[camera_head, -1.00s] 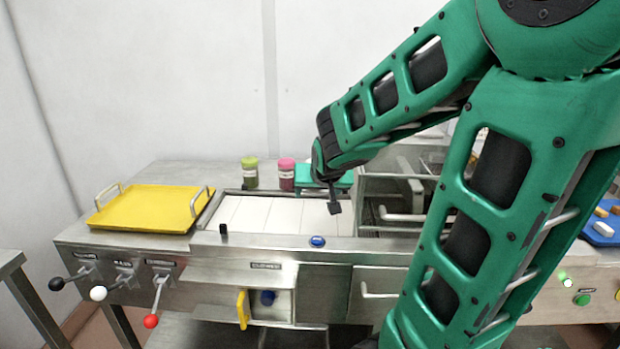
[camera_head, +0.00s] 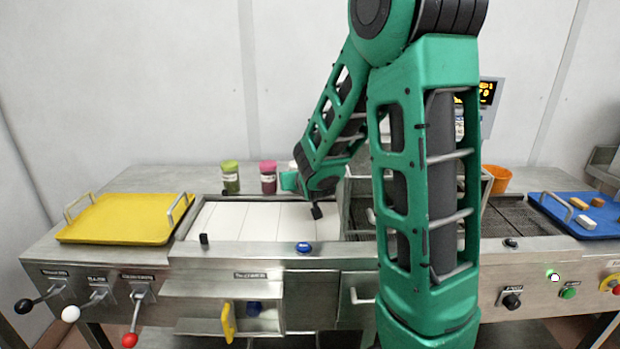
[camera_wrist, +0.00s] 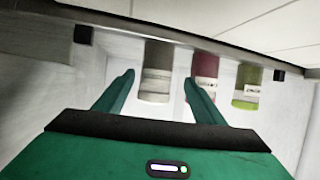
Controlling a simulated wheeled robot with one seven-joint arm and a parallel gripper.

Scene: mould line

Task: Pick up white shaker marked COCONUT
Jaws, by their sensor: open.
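A pale, whitish shaker (camera_wrist: 156,72) with a light label stands at the left of a row of shakers in the wrist view; its lettering is too blurred to read. In the head view only a small white bit of it (camera_head: 293,165) seems to show beside my arm. My gripper (camera_wrist: 160,80) is open and empty. Its two green fingers point toward the pale shaker, which appears between the fingertips in the picture. I cannot tell how much gap is left. In the head view my arm hides most of the gripper.
A pink-capped shaker (camera_head: 268,178) and a green-capped shaker (camera_head: 230,178) stand left of my gripper on the back ledge. White panels (camera_head: 245,220) lie in front. A yellow tray (camera_head: 115,218) is at left, a blue tray (camera_head: 590,215) and orange cup (camera_head: 497,179) at right.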

